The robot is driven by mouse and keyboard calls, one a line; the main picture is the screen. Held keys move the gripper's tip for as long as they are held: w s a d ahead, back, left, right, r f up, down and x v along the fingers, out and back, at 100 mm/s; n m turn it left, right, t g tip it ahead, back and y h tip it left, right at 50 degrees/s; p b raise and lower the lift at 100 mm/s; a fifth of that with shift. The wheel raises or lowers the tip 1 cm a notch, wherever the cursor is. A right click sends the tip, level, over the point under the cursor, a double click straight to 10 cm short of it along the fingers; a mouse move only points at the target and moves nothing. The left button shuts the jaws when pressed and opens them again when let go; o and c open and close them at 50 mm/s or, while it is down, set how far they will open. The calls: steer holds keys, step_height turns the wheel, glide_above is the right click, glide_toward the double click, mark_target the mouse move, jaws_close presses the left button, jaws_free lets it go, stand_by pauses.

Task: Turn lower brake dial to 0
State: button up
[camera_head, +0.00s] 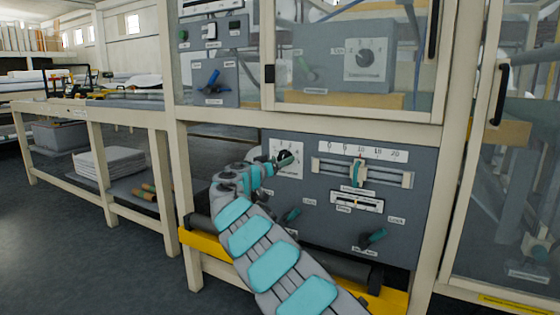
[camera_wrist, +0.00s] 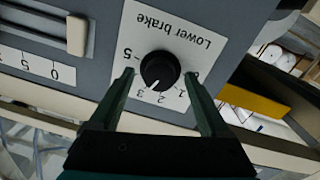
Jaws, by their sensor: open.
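The lower brake dial is a round black knob (camera_wrist: 160,68) on a white plate (camera_wrist: 195,38) labelled "Lower brake", upside down in the wrist view. Its pale pointer mark points between 2 and 3. The 0 end of the scale is partly hidden by a finger. My gripper (camera_wrist: 159,75) is open, with one finger on each side of the knob. Contact with the knob cannot be told. In the head view my gripper (camera_head: 280,163) is in front of the dial plate (camera_head: 297,170) and covers part of it.
Right of the dial is a slider with a scale (camera_head: 362,151), and below it a smaller slider (camera_head: 357,201). Teal levers (camera_head: 373,237) stick out of the grey panel (camera_head: 320,225). A glazed door (camera_head: 350,55) is above. A yellow rail (camera_head: 394,300) runs below.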

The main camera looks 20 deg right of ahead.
steer(key=shift+w+d, duration=0.15)
steer(key=shift+d, duration=0.05)
jaws_close()
stand_by(0.7)
